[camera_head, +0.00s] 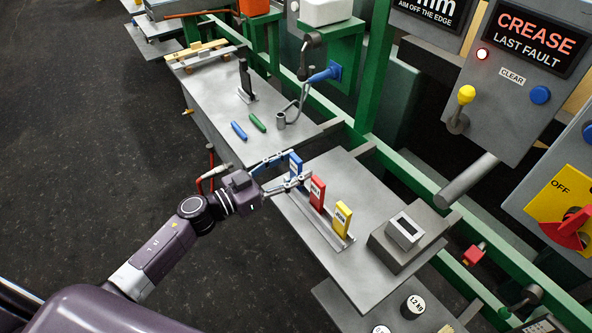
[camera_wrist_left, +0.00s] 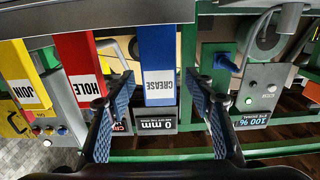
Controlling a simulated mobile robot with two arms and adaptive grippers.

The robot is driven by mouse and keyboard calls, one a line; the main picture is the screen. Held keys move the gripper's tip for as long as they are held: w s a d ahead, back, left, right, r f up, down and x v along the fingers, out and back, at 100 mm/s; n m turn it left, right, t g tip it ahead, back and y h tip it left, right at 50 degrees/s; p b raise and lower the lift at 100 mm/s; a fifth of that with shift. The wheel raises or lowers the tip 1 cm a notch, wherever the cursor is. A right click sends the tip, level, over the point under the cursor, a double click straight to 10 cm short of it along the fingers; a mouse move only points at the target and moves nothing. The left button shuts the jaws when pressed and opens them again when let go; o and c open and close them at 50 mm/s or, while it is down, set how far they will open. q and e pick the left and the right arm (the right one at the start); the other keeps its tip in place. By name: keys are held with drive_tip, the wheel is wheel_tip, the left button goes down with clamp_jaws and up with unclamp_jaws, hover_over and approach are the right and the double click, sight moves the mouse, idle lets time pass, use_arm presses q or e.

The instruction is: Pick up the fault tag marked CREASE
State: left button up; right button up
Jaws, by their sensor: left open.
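The blue fault tag (camera_head: 295,164) marked CREASE stands upright at the far end of a row of tags on the grey table. It also shows in the left wrist view (camera_wrist_left: 159,50), where its label appears upside down. My left gripper (camera_head: 289,171) is open at this tag. In the wrist view its two fingers (camera_wrist_left: 160,95) stand one on each side of the blue tag, with a gap visible on both sides. One finger overlaps the edge of the red tag (camera_wrist_left: 82,62) marked HOLE. My right gripper is not in view.
The red tag (camera_head: 317,192) stands close beside the blue one, and a yellow tag (camera_head: 342,216) marked JOIN is farther along the metal strip. A grey box (camera_head: 405,232) sits at the table's right. A blue marker (camera_head: 239,131) and green marker (camera_head: 257,122) lie on the farther table.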

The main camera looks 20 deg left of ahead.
use_arm(q)
drive_tip(key=shift+w+d, duration=0.35)
drive_tip(key=shift+a, duration=0.1)
drive_tip(key=shift+c, duration=0.2)
drive_tip(key=c, duration=1.1)
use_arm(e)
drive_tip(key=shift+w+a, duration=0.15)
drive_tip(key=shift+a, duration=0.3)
use_arm(q)
drive_tip(key=shift+r, duration=0.1)
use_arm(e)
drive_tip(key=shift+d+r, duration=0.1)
